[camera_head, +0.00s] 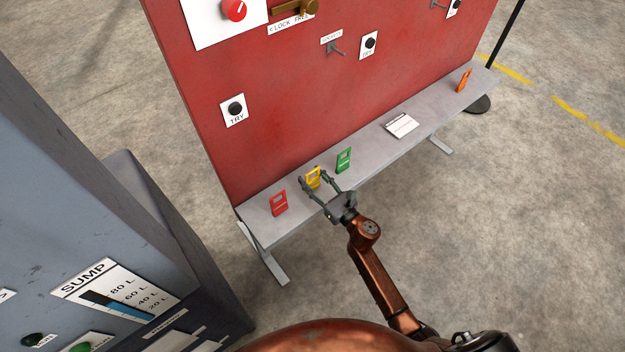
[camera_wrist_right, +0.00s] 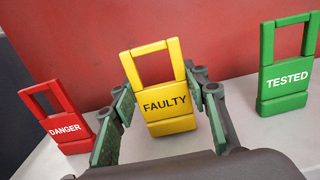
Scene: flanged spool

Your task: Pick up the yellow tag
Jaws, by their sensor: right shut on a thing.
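The yellow tag (camera_head: 313,175) reads FAULTY and has an open loop at its top; it stands upright at the grey shelf, in front of the red panel. In the right wrist view the yellow tag (camera_wrist_right: 167,103) fills the middle, facing me. My right gripper (camera_head: 314,181) is shut on the yellow tag, with one finger at each side edge. In the right wrist view the green-padded fingers of this gripper (camera_wrist_right: 165,92) flank it. I cannot tell whether the tag's base touches the shelf. My left gripper is not in view.
On the shelf (camera_head: 375,160), a red DANGER tag (camera_head: 279,203) stands to the left and a green TESTED tag (camera_head: 344,160) to the right. Farther right are a white card (camera_head: 402,125) and an orange tag (camera_head: 464,80). A grey cabinet (camera_head: 80,200) stands at left.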

